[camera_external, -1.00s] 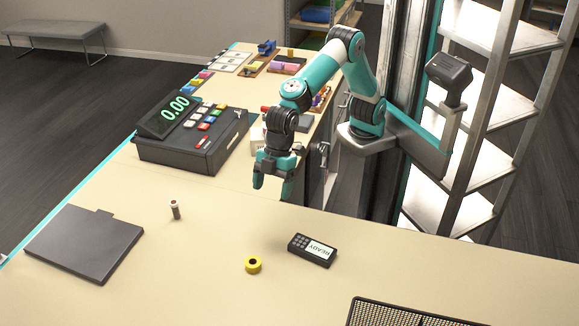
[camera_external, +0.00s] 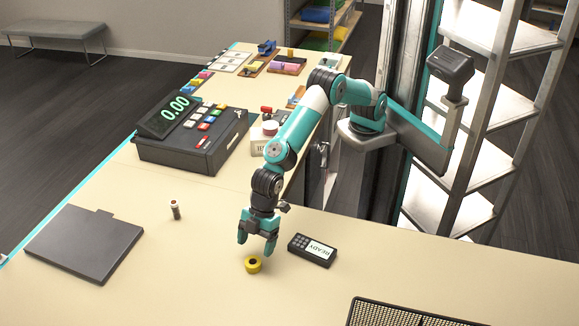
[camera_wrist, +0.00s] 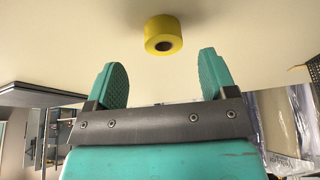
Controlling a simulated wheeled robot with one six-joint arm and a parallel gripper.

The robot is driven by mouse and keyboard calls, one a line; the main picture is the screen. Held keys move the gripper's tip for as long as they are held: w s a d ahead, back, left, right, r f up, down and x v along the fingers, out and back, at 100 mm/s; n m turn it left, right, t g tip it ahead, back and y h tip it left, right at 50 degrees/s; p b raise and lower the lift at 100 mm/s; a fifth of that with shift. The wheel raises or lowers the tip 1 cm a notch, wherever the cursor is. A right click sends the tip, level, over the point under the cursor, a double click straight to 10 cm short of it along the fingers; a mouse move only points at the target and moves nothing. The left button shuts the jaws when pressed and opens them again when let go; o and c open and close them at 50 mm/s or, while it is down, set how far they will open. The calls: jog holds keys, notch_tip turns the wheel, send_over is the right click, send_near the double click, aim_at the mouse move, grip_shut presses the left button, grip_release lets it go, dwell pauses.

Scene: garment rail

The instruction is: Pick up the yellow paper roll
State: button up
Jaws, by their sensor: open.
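The yellow paper roll (camera_external: 253,265) lies on the beige counter (camera_external: 180,290), its dark core hole showing. My gripper (camera_external: 256,247) hangs just above and behind it in the external view, fingers pointing down. In the wrist view the roll (camera_wrist: 164,34) shows ahead of the fingertips, between the lines of the two teal fingers, a little right of centre. The gripper (camera_wrist: 162,72) is open and empty, with a clear gap to the roll.
A black card terminal (camera_external: 312,250) reading READY lies close to the right of the gripper. A small brown cylinder (camera_external: 175,210) stands to the left, by a flat grey panel (camera_external: 84,243). A cash register (camera_external: 190,135) stands behind. A black mesh tray (camera_external: 405,315) is at front right.

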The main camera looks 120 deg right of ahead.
aim_at(254, 260)
jog(key=p+x, duration=0.1)
jog(key=x, duration=0.4)
jog(key=shift+s+a+p, duration=0.1)
jog(key=shift+a+p, duration=0.05)
jog(key=shift+p, duration=0.2)
jog(key=shift+r, duration=0.1)
jog(key=c, duration=1)
jog(key=shift+r, duration=0.1)
